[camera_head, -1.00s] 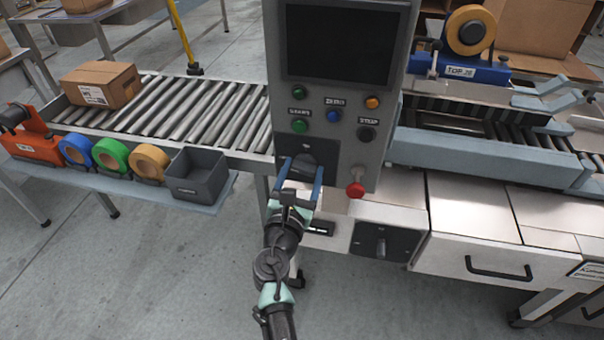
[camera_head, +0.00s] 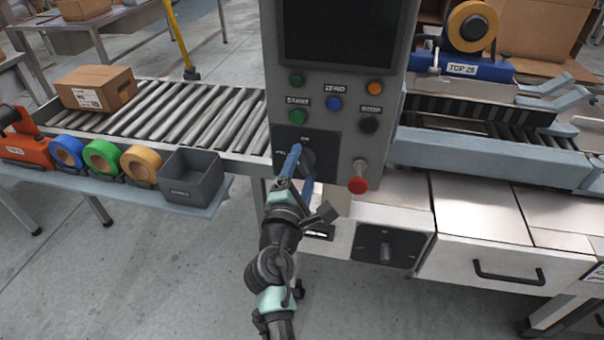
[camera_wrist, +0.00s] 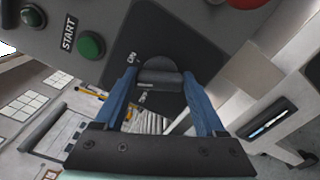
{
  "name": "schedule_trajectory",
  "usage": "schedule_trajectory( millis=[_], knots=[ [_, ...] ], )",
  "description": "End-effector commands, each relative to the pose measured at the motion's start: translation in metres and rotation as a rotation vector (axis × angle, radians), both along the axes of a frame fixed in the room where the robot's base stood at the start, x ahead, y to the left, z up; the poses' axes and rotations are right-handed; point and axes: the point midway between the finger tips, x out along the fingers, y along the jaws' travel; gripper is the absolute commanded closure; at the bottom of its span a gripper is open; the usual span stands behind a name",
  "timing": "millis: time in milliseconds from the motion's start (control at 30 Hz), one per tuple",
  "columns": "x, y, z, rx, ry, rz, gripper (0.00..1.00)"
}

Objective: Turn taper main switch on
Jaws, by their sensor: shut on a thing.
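A dark rotary switch knob (camera_head: 308,158) sits on a black plate low on the grey control cabinet. The plate has small ON and OFF labels; no name for the switch is readable. My gripper (camera_head: 302,165) is shut on this knob, with a blue finger on each side. In the wrist view the knob (camera_wrist: 160,78) sits between the fingertips (camera_wrist: 160,84). The fingers partly hide the knob in the head view, and I cannot tell exactly where it points. A second black switch plate (camera_head: 408,245) is on the lower front, apart from my gripper.
Green START (camera_head: 299,117), blue ZERO (camera_head: 334,103) and black STOP (camera_head: 369,124) buttons are above the knob. A red mushroom button (camera_head: 358,184) sticks out at lower right. A grey bin (camera_head: 193,180) and tape rolls stand at left. The drawer (camera_head: 490,250) is at right.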

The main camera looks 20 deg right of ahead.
Motion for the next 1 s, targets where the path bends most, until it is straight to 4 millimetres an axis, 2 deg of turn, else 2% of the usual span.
schedule_trajectory(
  millis=[500, 1000],
  knots=[
    [-0.0003, -0.0001, -0.0042, 0.313, -0.210, 0.000, 0.83],
    [-0.0005, -0.0004, -0.0033, 0.391, -0.261, -0.001, 0.83]
  ],
)
